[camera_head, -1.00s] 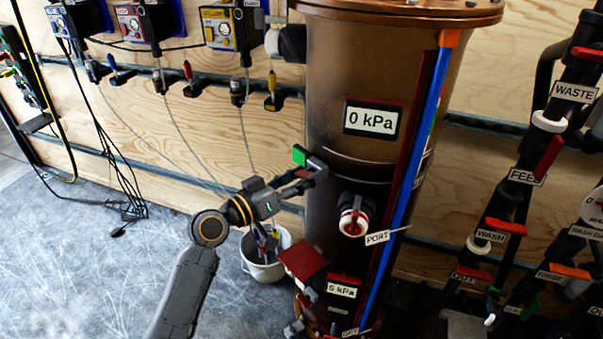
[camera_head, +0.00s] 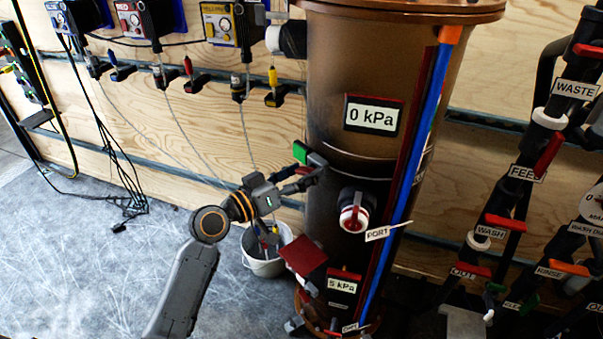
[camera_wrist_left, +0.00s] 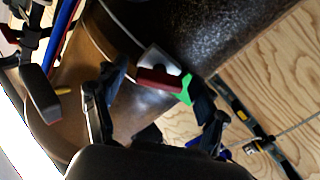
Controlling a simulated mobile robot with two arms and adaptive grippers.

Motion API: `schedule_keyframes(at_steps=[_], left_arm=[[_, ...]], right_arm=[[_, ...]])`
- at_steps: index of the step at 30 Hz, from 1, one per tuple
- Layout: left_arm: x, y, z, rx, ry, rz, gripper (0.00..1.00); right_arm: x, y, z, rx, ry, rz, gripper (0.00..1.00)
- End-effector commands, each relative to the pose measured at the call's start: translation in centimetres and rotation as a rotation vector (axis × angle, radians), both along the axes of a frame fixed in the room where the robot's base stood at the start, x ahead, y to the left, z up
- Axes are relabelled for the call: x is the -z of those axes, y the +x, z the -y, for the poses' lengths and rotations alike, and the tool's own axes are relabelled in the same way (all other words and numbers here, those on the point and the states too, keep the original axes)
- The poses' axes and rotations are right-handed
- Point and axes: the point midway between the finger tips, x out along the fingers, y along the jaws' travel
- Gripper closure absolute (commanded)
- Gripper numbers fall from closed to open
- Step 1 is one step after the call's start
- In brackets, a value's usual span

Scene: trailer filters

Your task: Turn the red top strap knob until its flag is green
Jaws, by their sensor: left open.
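The top strap knob (camera_wrist_left: 160,80) shows in the left wrist view as a dark red bar on a grey block, against the brown tank (camera_wrist_left: 72,92). A green flag (camera_wrist_left: 186,89) sticks out at its right end. In the head view the green flag (camera_head: 300,152) stands at the tank's left side, level with the upper strap. My left gripper (camera_head: 299,182) is just below that flag. In the left wrist view my left gripper (camera_wrist_left: 158,112) is open, one finger either side of the knob's line. I cannot tell whether a finger touches it. My right gripper is not in view.
A lower red flag (camera_head: 303,256) sits near the tank's foot. A white bucket (camera_head: 264,265) stands on the floor behind my left arm. A red-and-white port knob (camera_head: 354,215) and a blue upright strip (camera_head: 411,180) are on the tank. Valve pipes (camera_head: 525,170) crowd the right.

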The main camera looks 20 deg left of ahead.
Motion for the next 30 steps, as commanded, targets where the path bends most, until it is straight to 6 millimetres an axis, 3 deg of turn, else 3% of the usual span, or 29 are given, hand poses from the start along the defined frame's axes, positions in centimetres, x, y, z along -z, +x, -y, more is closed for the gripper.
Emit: schedule_keyframes(at_steps=[5,21,30], left_arm=[[0.1,-0.8,-0.6,-0.002,0.003,-0.002,0.28],[0.2,-9.2,-5.8,-0.001,0.0,-0.004,0.28],[0.0,-10.2,-6.4,0.0,0.0,0.0,0.28]], right_arm=[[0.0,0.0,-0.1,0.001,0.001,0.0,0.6],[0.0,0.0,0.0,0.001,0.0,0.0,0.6],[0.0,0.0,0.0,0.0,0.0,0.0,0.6]])
